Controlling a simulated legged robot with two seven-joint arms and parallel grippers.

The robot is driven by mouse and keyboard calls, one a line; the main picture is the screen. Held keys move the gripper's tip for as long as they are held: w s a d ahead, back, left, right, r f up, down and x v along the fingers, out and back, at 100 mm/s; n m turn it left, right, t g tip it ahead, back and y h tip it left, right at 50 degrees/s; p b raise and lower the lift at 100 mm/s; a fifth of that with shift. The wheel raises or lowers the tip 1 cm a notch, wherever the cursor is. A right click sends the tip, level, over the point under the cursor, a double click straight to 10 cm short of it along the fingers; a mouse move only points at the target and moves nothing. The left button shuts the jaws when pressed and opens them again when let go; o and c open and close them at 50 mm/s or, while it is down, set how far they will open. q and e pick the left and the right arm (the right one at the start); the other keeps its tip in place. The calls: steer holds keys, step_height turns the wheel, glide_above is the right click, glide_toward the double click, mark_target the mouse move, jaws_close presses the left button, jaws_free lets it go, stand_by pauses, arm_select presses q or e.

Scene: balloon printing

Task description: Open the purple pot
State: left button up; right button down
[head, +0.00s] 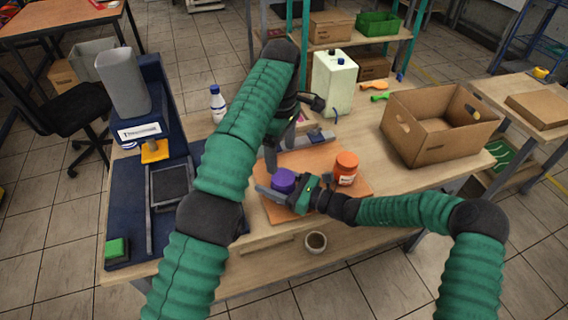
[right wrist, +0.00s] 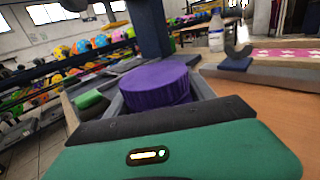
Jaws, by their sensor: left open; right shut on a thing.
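The purple pot (head: 284,180) sits on the orange board (head: 275,212) on the workbench. My right gripper (head: 283,190) is shut around its sides, reaching in from the right. In the right wrist view the pot's ridged purple top (right wrist: 157,84) shows upright between the fingers; its lower part is hidden. Its lid appears to be on. My left gripper (head: 288,146) hangs from above just behind the pot, open and empty, apart from the lid.
An orange jar (head: 346,168) with a white label stands on the board to the right. A cardboard box (head: 436,125), a white canister (head: 335,82) and a white bottle (head: 217,103) stand farther back. A blue machine (head: 125,205) occupies the left.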

mark_target(287, 177)
arm_select(q)
steer(key=m, duration=0.6)
steer(key=shift+d, duration=0.3)
steer(key=m, duration=0.3)
steer(key=shift+d+m, duration=0.15)
steer(key=shift+m, duration=0.25)
steer(key=m, duration=0.9)
steer(key=shift+s+d, duration=0.1)
steer(key=m, duration=0.6)
steer(key=shift+d, duration=0.1)
steer(key=m, duration=0.3)
steer(key=shift+m, duration=0.4)
steer(key=m, duration=0.5)
steer(key=shift+d+m, duration=0.15)
steer(key=shift+m, duration=0.25)
steer(key=m, duration=0.5)
steer(key=shift+s+d+m, duration=0.1)
steer(key=shift+m, duration=0.3)
steer(key=shift+f, duration=4)
